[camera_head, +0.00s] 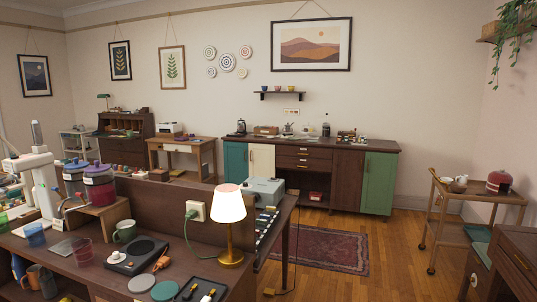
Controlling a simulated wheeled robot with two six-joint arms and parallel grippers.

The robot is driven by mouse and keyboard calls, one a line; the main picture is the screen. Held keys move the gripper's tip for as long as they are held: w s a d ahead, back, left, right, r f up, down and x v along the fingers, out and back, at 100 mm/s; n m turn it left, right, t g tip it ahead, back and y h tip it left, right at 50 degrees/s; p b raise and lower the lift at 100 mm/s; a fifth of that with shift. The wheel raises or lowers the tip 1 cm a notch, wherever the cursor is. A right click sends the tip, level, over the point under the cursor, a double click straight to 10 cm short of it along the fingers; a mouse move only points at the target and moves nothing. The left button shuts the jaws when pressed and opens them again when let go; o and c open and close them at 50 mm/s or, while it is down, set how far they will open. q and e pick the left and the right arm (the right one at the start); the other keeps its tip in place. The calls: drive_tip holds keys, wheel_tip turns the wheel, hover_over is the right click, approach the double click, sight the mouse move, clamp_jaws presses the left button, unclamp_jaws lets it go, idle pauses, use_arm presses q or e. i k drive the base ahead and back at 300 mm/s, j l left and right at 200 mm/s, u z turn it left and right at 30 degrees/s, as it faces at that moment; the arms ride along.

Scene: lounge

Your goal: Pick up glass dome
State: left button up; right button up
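A dark red, rounded, dome-like thing (498,182) sits on the top shelf of the wooden cart at the right. It may be the glass dome, but it is too small to tell whether it is glass. No gripper of mine can be made out in the head view, and nothing is seen being held.
The wooden cart (477,205) also bears white crockery (453,184). A dark desk (509,262) stands in front of it. A cluttered counter with a lit lamp (229,211) fills the front left. Wooden floor (400,255) and a red rug (318,249) lie clear between.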

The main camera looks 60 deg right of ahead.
sight(307, 129)
drive_tip(key=i+l+z, duration=0.15)
drive_tip(key=l+z, duration=0.3)
drive_tip(key=l, duration=0.2)
drive_tip(key=i+l+z, duration=0.4)
drive_tip(key=l, duration=0.2)
drive_tip(key=i+l+z, duration=0.2)
drive_tip(key=l+z, duration=0.25)
drive_tip(key=i+l+z, duration=0.7)
drive_tip(key=i+z, duration=0.55)
drive_tip(key=i, duration=1.75)
drive_tip(key=i+l+u, duration=0.1)
drive_tip(key=i, duration=0.45)
drive_tip(key=i+l+u, duration=0.15)
drive_tip(key=i, duration=0.4)
drive_tip(key=i+l+u, duration=0.1)
drive_tip(key=i, duration=0.45)
drive_tip(key=i+l+u, duration=0.3)
drive_tip(key=i, duration=0.2)
drive_tip(key=i+l+u, duration=0.35)
drive_tip(key=i, duration=0.1)
